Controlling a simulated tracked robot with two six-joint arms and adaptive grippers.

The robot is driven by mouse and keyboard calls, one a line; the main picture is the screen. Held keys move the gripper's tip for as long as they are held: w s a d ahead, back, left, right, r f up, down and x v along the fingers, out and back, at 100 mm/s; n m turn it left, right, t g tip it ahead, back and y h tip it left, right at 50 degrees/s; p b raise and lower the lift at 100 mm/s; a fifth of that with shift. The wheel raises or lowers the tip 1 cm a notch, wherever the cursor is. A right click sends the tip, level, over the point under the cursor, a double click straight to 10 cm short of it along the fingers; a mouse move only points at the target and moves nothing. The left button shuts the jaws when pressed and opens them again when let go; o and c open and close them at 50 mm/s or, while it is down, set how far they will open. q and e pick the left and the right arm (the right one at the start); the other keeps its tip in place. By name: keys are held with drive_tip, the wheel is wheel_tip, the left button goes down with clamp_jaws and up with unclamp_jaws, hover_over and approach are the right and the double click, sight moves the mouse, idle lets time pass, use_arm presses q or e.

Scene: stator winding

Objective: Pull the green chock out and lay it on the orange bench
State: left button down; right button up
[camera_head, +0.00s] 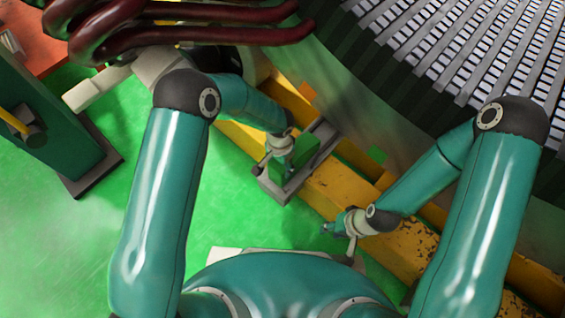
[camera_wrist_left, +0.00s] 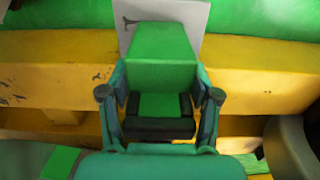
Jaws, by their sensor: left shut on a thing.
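The green chock (camera_head: 306,150) is at the yellow beam beside the stator, on or against a grey plate. My left gripper (camera_head: 284,150) is shut on it. In the left wrist view the chock (camera_wrist_left: 160,62) sits between the two fingers (camera_wrist_left: 160,100), upright in that picture, with the grey plate (camera_wrist_left: 188,14) behind its far end. I cannot tell whether it still touches the plate. My right gripper (camera_head: 350,232) hangs near the beam, away from the chock; its fingers are too small to read. The orange bench (camera_head: 48,52) shows partly at the upper left.
The large stator (camera_head: 455,50) fills the upper right. Dark red pipes (camera_head: 215,32) cross the top, partly over the bench and near my left arm. A green machine (camera_head: 50,130) stands at the left. The yellow beam (camera_head: 330,195) runs diagonally. Green floor (camera_head: 70,235) is clear at lower left.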

use_arm(q)
drive_tip(key=shift+c, duration=0.9)
unclamp_jaws()
wheel_tip(320, 180, up, 12)
drive_tip(key=shift+f, duration=0.1)
